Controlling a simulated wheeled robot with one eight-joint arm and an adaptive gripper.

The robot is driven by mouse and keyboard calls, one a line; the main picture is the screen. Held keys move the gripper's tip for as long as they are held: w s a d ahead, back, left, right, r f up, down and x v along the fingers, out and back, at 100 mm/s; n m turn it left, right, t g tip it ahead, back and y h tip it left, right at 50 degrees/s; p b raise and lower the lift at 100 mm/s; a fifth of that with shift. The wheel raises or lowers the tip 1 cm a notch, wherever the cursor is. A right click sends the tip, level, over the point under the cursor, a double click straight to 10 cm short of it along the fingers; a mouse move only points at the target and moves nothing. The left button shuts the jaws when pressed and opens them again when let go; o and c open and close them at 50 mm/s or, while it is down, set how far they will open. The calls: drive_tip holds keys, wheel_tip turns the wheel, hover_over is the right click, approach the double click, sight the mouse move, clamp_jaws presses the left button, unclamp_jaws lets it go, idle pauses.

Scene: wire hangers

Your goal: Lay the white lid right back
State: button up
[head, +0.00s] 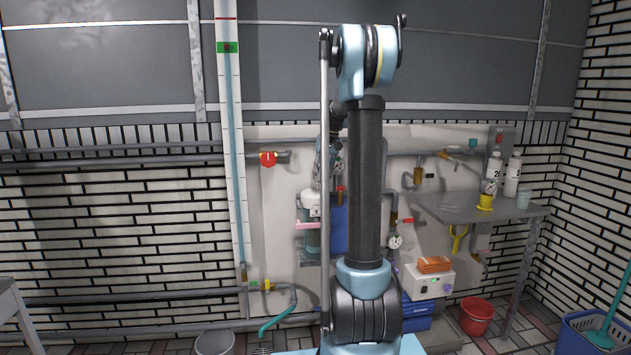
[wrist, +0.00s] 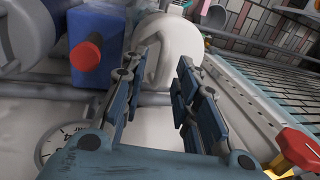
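The white lid (wrist: 178,42) shows in the wrist view as a rounded white shape with a handle-like loop, just beyond my fingertips. A white top (head: 311,203) on a pale greenish vessel, left of my arm column in the head view, looks like the same thing. I cannot tell how far the lid is tilted. My gripper (wrist: 155,78) is open, its two blue-grey fingers apart with nothing seen held between them. I cannot tell whether a finger touches the lid. In the head view my arm mostly hides the gripper.
A blue container (wrist: 98,40) with a red cap (wrist: 85,56) stands left of the lid. A round gauge (wrist: 58,146) is at lower left, and a red and yellow valve handle (wrist: 297,150) at lower right. Pipes cross the wall panel. A grey shelf (head: 470,207) holds bottles.

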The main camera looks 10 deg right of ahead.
drive_tip(key=shift+a+f, duration=0.15)
drive_tip(key=shift+f, duration=0.4)
